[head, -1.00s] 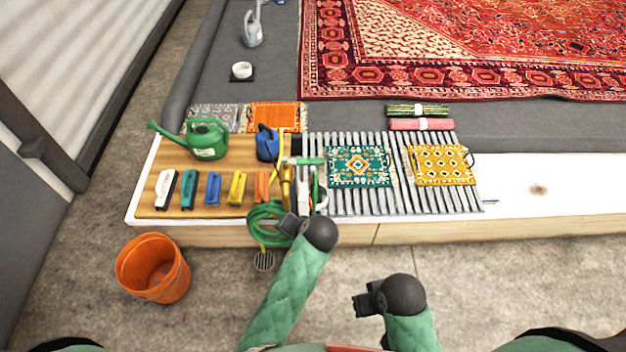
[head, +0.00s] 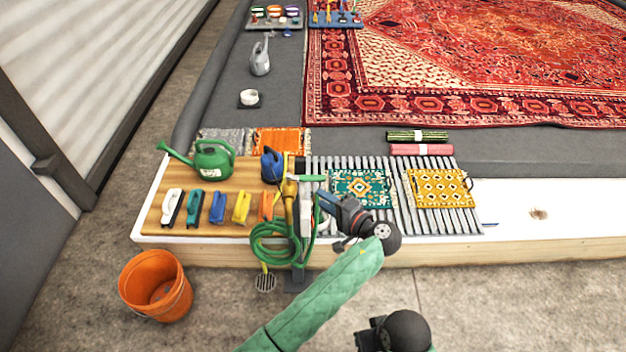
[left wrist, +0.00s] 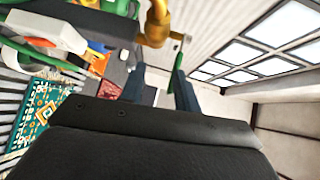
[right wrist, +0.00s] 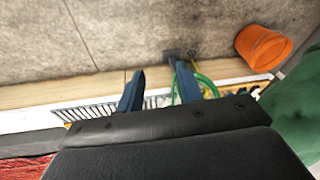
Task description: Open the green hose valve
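The hose valve is a brass fitting (head: 290,187) on a post, with a green lever (head: 308,178) pointing right. A green hose (head: 272,243) hangs coiled below it. My left gripper (head: 326,212) is right of the post, just below the lever, apart from it in the head view.
Several coloured brushes (head: 218,207), a green watering can (head: 213,158) and a blue jug (head: 272,165) stand on the wooden board left of the post. A slatted rack (head: 396,222) with two small rugs is to the right. An orange bucket (head: 155,285) is on the floor.

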